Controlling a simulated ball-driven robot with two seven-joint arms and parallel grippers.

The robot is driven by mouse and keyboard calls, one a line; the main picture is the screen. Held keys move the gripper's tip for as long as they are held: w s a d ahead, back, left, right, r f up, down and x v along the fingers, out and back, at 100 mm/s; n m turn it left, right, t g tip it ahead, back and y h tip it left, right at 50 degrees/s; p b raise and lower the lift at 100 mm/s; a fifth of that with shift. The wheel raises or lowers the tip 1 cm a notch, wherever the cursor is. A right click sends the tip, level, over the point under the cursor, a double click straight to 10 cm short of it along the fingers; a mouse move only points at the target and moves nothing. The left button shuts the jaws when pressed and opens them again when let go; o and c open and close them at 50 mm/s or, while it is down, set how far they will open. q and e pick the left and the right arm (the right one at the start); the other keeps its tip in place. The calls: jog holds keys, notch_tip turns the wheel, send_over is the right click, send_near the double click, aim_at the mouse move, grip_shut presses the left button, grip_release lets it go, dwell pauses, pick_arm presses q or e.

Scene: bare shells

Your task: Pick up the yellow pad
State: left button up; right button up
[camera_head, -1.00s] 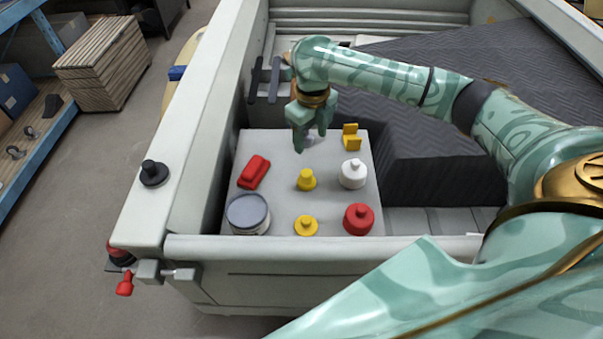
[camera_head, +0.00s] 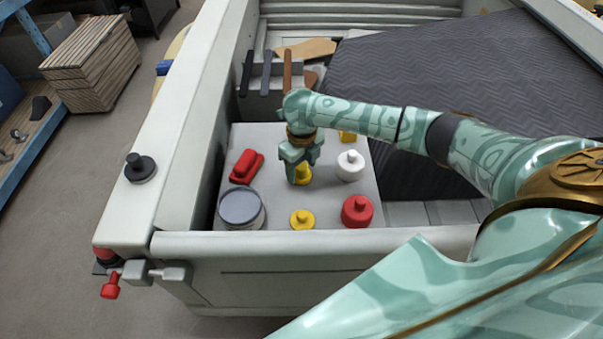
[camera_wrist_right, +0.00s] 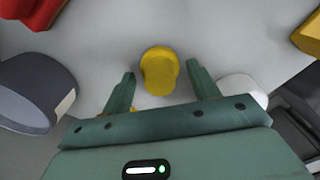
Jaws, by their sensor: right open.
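Three yellow pieces are on the grey box top (camera_head: 260,140), and I cannot tell which one is called the pad. A small yellow knobbed piece (camera_head: 304,175) stands mid-top, partly hidden by my right gripper (camera_head: 299,178). In the right wrist view this yellow piece (camera_wrist_right: 159,70) shows from above between the two open, empty fingers of the gripper (camera_wrist_right: 160,83). A flat yellow piece with a knob (camera_head: 302,219) sits nearer the front edge. A yellow block (camera_head: 347,136) at the back is mostly hidden by my arm. My left gripper is out of view.
A red piece (camera_head: 246,166) and a grey-lidded can (camera_head: 241,208) stand on the left. A white knobbed piece (camera_head: 350,166) and a red knobbed piece (camera_head: 357,211) stand on the right. Tools (camera_head: 266,73) hang behind. The truck bed wall (camera_head: 310,242) runs along the front.

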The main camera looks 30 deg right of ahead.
aim_at(302, 165)
jog(key=c, duration=1.1)
jog(key=shift+r, duration=0.1)
jog(key=shift+r, duration=0.45)
grip_shut()
notch_tip(302, 165, up, 2)
jog(key=shift+r+p, duration=0.25)
jog(key=shift+p, duration=0.3)
jog(key=s+a+r+p, duration=0.4)
jog(key=s+a+r, duration=0.5)
jog(key=s, duration=0.1)
jog(key=shift+s+a+r, duration=0.15)
jog(key=shift+a+r, duration=0.15)
jog(key=shift+a, duration=0.05)
